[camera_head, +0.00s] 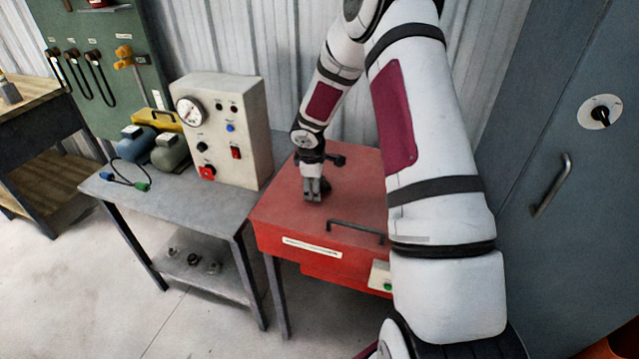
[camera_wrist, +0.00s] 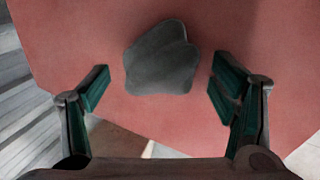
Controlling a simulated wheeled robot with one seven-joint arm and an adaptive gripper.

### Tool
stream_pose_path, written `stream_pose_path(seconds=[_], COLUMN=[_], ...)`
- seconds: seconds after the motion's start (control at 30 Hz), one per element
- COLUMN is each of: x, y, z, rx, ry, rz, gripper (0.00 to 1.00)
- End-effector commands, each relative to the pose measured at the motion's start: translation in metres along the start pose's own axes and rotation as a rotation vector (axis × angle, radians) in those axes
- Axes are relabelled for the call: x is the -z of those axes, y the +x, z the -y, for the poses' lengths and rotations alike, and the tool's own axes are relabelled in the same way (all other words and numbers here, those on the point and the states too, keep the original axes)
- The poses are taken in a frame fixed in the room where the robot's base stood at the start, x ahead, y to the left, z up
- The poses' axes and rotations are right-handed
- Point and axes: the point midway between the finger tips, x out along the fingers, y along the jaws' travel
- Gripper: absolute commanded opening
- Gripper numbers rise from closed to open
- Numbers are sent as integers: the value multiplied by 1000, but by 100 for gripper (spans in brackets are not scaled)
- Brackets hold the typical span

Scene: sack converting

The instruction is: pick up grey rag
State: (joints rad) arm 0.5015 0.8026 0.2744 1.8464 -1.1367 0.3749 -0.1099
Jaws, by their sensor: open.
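The grey rag (camera_wrist: 161,58) is a flat, dark grey, irregular patch lying on the red top of a cabinet (camera_wrist: 70,40). My gripper (camera_wrist: 160,82) is open, with its green-padded fingers to the left and right of the rag and apart from it. Nothing is held between the fingers. In the head view my gripper (camera_head: 314,190) points down, low over the red cabinet top (camera_head: 285,215). The rag cannot be told apart from my gripper there. I cannot tell the exact height of the fingertips above the top.
A black handle (camera_head: 355,232) stands at the front of the red cabinet. A grey table (camera_head: 222,212) to the left carries a gauge box (camera_head: 238,130) and small motors (camera_head: 168,152). A tall blue-grey cabinet (camera_head: 565,230) stands at right. The red top's left front is clear.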

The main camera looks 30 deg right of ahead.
Motion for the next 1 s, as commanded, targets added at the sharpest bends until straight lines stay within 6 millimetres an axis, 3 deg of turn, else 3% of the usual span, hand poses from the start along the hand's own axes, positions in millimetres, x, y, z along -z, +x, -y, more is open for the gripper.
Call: stream_pose_path(seconds=[0.17, 0.4, 0.77, 1.0], x=[0, 0, 0, 0], y=[0, 0, -7, -47], z=[0, 0, -4, -20], rx=[0, 0, -2, -5], ry=[0, 0, 3, 4], rz=[0, 0, 1, -1], gripper=[79, 28, 28, 28])
